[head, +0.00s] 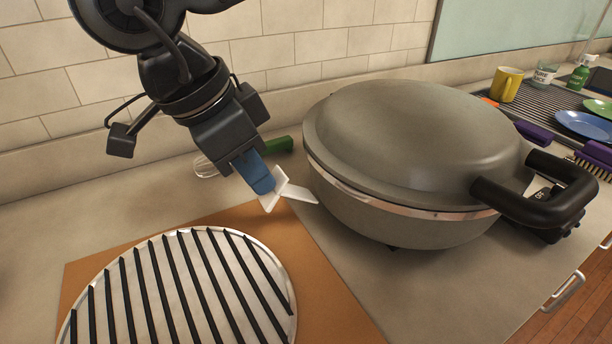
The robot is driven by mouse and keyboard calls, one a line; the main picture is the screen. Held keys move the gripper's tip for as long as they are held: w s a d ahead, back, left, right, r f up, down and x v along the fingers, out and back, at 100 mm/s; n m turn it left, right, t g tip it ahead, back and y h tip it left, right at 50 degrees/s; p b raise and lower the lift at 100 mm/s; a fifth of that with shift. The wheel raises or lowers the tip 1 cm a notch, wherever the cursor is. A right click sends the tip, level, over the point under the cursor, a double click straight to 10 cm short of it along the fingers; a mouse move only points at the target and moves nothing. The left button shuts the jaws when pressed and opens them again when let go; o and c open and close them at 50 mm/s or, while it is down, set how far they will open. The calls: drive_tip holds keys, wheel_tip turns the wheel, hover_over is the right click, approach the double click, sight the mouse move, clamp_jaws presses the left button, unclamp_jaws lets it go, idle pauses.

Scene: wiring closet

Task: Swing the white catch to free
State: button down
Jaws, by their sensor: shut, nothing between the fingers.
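A white angular piece (295,193), which looks like the white catch, shows just left of the large grey lidded pan (410,150). One flat arm of it points right toward the pan's side, and another part lies at the tip of my gripper (262,184). What it is mounted on is not clear. My gripper comes down from the upper left, with blue fingers shut and nothing held between them. The fingertips are right against or just in front of the white piece; I cannot tell whether they touch. The pan's lid is down.
A round ribbed grill plate (180,295) lies on a brown board (335,300) in front. A green-handled whisk (278,145) lies behind my gripper. The pan's black handle (545,200) juts right. A yellow mug (507,84) and blue plate (585,124) stand at the back right.

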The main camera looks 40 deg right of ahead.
drive_tip(key=shift+b+x, duration=0.45)
drive_tip(key=shift+x, duration=0.6)
drive_tip(key=shift+f, duration=0.25)
drive_tip(key=shift+a+f+b, duration=0.1)
drive_tip(key=shift+a+b, duration=0.05)
drive_tip(key=shift+b, duration=0.25)
drive_tip(key=a+r, duration=0.1)
drive_tip(key=a, duration=0.2)
drive_tip(key=w+a+r, duration=0.1)
drive_tip(key=shift+a+r+p, duration=0.25)
drive_tip(key=shift+r+p, duration=0.05)
wheel_tip(320, 180, up, 5)
drive_tip(key=p, duration=0.2)
drive_tip(key=shift+p, duration=0.3)
drive_tip(key=shift+r, duration=0.1)
